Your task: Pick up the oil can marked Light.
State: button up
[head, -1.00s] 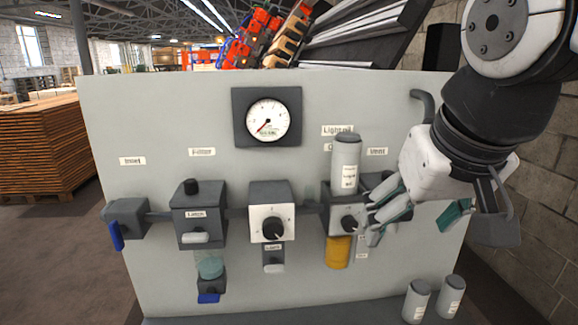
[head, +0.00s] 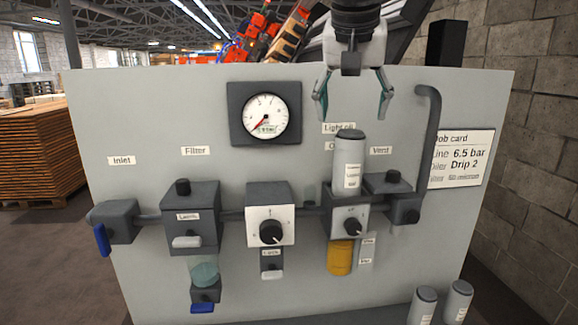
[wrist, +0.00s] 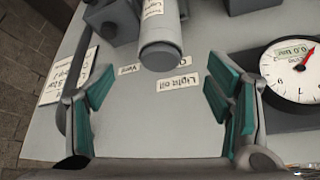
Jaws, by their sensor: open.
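A grey-white cylindrical can (head: 348,155) with a dark cap stands upright on the dark oiler block (head: 348,216) on the panel. Its small label is too blurred to read surely. A "Light oil" tag (head: 338,128) is on the panel behind its top. Two similar cans, one (head: 422,306) beside the other (head: 458,300), stand at the lower right; their labels are unreadable. My gripper (head: 353,105) is open and empty above the upright can, fingers pointing down and spread either side of its line. In the wrist view the can (wrist: 160,30) lies beyond the fingertips, apart from them.
The grey panel (head: 150,130) carries a pressure gauge (head: 265,114), filter (head: 190,217), regulator (head: 270,215) and vent block (head: 389,193). A curved pipe (head: 430,140) rises right of the can, near a job card (head: 461,158). An amber bowl (head: 340,257) hangs below the oiler.

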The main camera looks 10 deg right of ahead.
aim_at(351, 133)
jog(key=x, duration=0.4)
jog(key=shift+w+f, duration=0.1)
jog(key=shift+f, duration=0.25)
jog(key=shift+p+x, duration=0.7)
jog(key=shift+x, duration=1.95)
jog(key=shift+a+f, duration=0.1)
jog(key=c, duration=1.6)
